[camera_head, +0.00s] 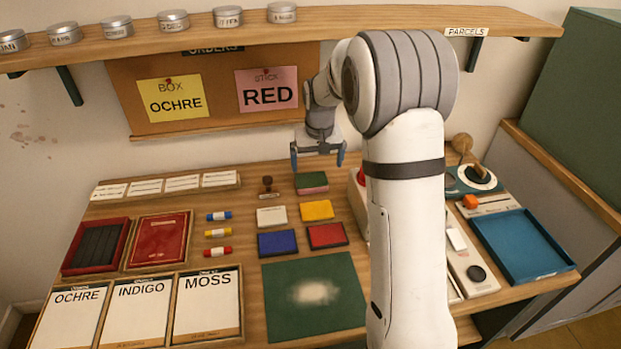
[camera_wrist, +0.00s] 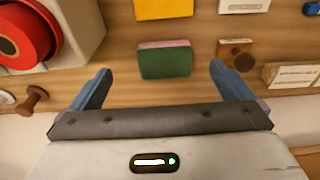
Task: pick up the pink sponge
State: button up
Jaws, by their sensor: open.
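The sponge (camera_head: 311,182) is a small block with a pink layer and a dark green layer. It lies at the back of the table, behind the yellow block (camera_head: 317,210). In the wrist view the sponge (camera_wrist: 165,62) shows its green side, with a pink strip along one edge. My gripper (camera_head: 318,158) is open and empty above the back of the table, close to the sponge. In the wrist view the sponge appears between and just beyond the two blue fingertips (camera_wrist: 160,72). I see no contact with it.
A wooden stamp (camera_head: 267,187) stands left of the sponge. White (camera_head: 271,216), blue (camera_head: 277,243) and red (camera_head: 326,235) blocks lie in front. A red roll (camera_wrist: 22,36) sits in a pale holder beside the sponge. The shelf (camera_head: 300,22) overhangs the back.

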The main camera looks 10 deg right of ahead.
aim_at(311, 179)
jog(key=w+f, duration=0.3)
jog(key=shift+w+f, duration=0.2)
jog(key=shift+f, duration=0.05)
jog(key=f, duration=0.2)
jog(key=w+f, duration=0.1)
jog(key=f, duration=0.2)
jog(key=w+f+p, duration=0.1)
jog(key=f, duration=0.1)
jog(key=shift+a+f, duration=0.2)
jog(key=shift+a, duration=0.05)
jog(key=c, duration=0.9)
jog(key=shift+o, duration=0.2)
notch_tip(311, 179, up, 10)
jog(key=shift+b, duration=0.35)
